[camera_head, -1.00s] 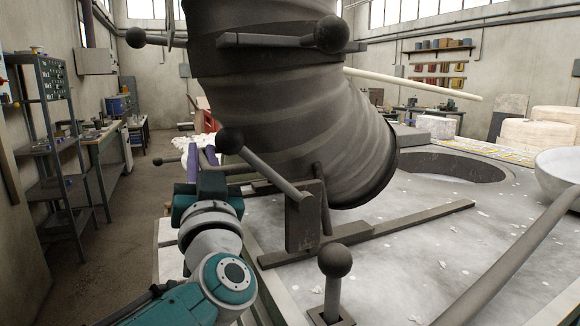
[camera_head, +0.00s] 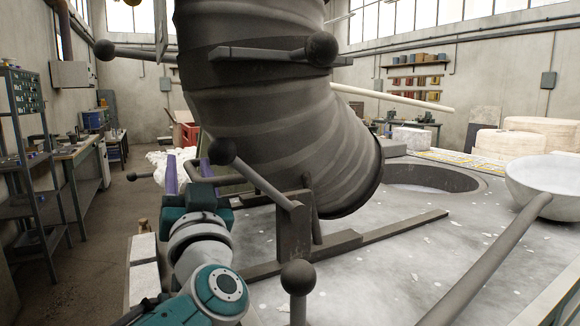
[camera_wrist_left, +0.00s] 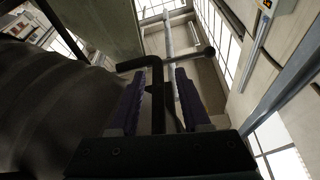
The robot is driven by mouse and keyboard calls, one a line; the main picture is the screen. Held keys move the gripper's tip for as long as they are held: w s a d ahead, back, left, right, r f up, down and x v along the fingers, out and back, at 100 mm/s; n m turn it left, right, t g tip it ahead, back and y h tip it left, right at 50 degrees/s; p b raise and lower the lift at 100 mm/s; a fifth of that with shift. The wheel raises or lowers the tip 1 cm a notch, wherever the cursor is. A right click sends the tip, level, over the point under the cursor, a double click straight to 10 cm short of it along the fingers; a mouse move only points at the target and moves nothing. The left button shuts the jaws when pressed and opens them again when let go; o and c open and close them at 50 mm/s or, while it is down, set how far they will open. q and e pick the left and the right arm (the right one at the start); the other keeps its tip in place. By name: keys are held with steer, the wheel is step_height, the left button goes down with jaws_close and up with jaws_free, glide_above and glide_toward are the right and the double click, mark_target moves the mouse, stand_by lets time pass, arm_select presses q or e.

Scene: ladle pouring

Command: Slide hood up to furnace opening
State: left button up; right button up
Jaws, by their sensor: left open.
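The hood (camera_head: 280,140) is a large dark grey ribbed duct at the centre of the head view. Its lower mouth is beside the round furnace opening (camera_head: 432,178), to its left. Several ball-ended handles project from it, including a lever (camera_head: 255,180) on its lower front. My left gripper (camera_head: 186,168), with purple fingers, is left of the lower hood. In the left wrist view its fingers (camera_wrist_left: 160,100) are apart, and a dark bar with a crosspiece (camera_wrist_left: 157,85) appears between them. I cannot tell whether they touch it. My right gripper is out of view.
A dark rail (camera_head: 350,243) lies across the grey furnace top, and a ball-topped lever (camera_head: 298,280) stands at its front. A ladle bowl (camera_head: 545,180) with a long handle is at the right. Shelving (camera_head: 25,150) stands at the left beside open floor.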

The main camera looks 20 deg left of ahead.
arm_select(q)
steer(key=p+v, duration=0.1)
steer(key=v, duration=0.6)
steer(key=shift+s+d, duration=0.15)
steer(key=shift+s, duration=0.05)
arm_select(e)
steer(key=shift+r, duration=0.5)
